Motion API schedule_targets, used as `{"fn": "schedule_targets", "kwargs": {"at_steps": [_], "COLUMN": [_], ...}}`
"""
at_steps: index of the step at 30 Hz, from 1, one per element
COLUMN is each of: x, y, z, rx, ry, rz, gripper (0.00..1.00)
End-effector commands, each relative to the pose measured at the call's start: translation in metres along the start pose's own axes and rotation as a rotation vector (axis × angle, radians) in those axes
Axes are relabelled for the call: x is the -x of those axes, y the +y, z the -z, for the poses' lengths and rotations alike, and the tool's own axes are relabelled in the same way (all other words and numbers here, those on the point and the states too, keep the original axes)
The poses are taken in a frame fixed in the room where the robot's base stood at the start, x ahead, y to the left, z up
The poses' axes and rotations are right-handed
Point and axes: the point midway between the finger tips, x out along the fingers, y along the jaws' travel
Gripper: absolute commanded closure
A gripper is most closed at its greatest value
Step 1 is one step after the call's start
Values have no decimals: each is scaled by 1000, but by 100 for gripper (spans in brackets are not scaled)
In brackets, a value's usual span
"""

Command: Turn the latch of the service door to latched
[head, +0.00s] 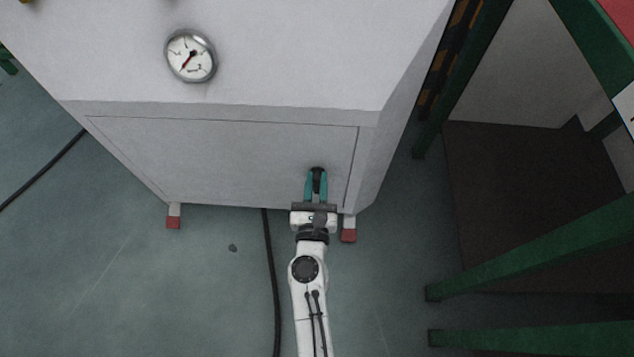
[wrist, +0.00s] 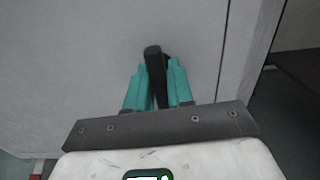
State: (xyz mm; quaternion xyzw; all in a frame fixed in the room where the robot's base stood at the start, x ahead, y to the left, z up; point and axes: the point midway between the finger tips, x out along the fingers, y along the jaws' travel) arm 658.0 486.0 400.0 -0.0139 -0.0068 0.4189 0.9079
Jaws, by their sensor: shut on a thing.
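The service door (head: 220,160) is a light grey panel low on the generator cabinet, and it looks closed in its frame. Its latch (head: 317,178) is a small black handle near the door's right edge. In the wrist view the latch (wrist: 154,65) stands close to upright between the teal fingers. My gripper (head: 316,186) is shut on the latch, with one finger on each side. I cannot tell whether the latch is engaged.
A round gauge (head: 190,56) sits on the cabinet above the door. Red-tipped feet (head: 348,235) carry the cabinet. A black cable (head: 270,290) runs on the floor left of my arm. Green metal beams (head: 540,250) stand to the right. Floor on the left is mostly clear.

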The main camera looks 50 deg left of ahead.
Motion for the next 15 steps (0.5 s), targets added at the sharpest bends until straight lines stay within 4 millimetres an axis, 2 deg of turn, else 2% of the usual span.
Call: {"fn": "schedule_targets", "kwargs": {"at_steps": [15], "x": [1], "y": [0], "z": [2], "rx": [-50], "ry": [4], "rz": [1], "gripper": [100]}}
